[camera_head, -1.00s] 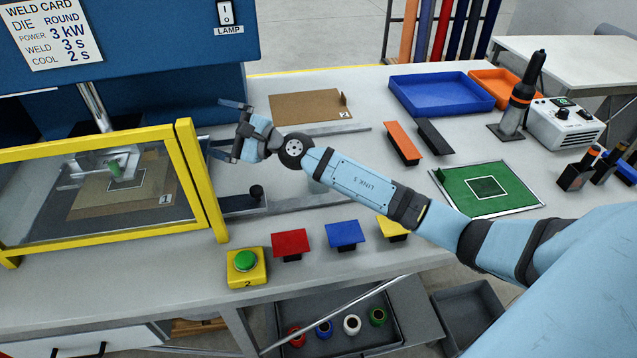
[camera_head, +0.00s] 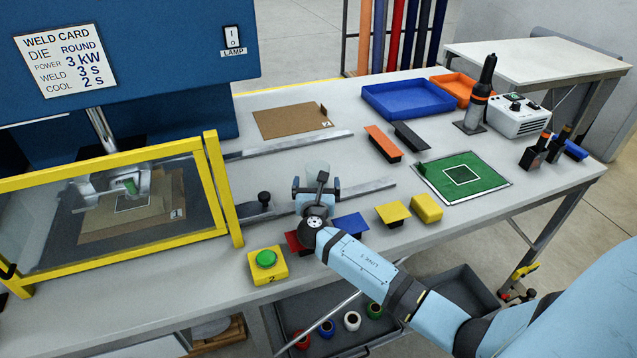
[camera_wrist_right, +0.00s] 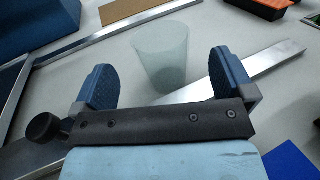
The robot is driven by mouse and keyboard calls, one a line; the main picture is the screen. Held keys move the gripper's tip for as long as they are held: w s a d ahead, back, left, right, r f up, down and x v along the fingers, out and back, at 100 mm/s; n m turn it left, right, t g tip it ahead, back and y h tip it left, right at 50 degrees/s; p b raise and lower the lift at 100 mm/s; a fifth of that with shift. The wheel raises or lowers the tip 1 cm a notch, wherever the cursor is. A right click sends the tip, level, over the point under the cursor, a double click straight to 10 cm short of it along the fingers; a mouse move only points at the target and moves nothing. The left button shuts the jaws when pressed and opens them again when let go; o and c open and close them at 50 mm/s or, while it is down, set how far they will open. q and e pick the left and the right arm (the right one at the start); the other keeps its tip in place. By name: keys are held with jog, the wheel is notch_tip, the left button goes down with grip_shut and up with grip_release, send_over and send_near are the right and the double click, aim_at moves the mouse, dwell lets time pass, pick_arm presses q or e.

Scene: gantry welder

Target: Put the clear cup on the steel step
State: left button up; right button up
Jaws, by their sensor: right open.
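The clear cup (camera_head: 317,169) stands on the grey table, among the metal rails, just beyond my right gripper (camera_head: 317,186). In the right wrist view the cup (camera_wrist_right: 160,52), see-through and pale, is just ahead of the gap between the open blue fingers (camera_wrist_right: 161,75). No clear contact shows between fingers and cup. I cannot tell for sure which part is the steel step; a long steel rail (camera_head: 367,189) runs close by the cup, and another rail (camera_head: 290,145) lies farther back. My left gripper is not in view.
A black knob (camera_head: 264,198) stands left of the gripper. A yellow-framed guard (camera_head: 222,190) and green button (camera_head: 266,258) are at the left. Red, blue (camera_head: 351,224) and yellow (camera_head: 392,212) blocks line the front. A blue tray (camera_head: 408,99) is at the back.

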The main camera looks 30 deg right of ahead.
aim_at(317, 168)
jog(key=x, duration=0.7)
jog(key=shift+w+d, duration=0.1)
jog(key=c, duration=1)
jog(key=shift+c, duration=0.2)
notch_tip(317, 168, up, 20)
jog(key=p, duration=0.2)
jog(key=s+a+f+n+t+y+p, duration=0.1)
jog(key=s+a+f+n+y, duration=0.1)
jog(key=s+a, duration=0.4)
jog(key=s+a+f+n+t+y+p, duration=0.1)
jog(key=s+a+f+n+y, duration=0.1)
jog(key=s+a+y, duration=0.3)
jog(key=s+a+f+n+t+y+p, duration=0.1)
jog(key=s+a+f+n+y, duration=0.2)
jog(key=s+a, duration=0.5)
jog(key=s, duration=0.3)
jog(key=shift+s+f+y, duration=0.3)
jog(key=shift+s, duration=0.1)
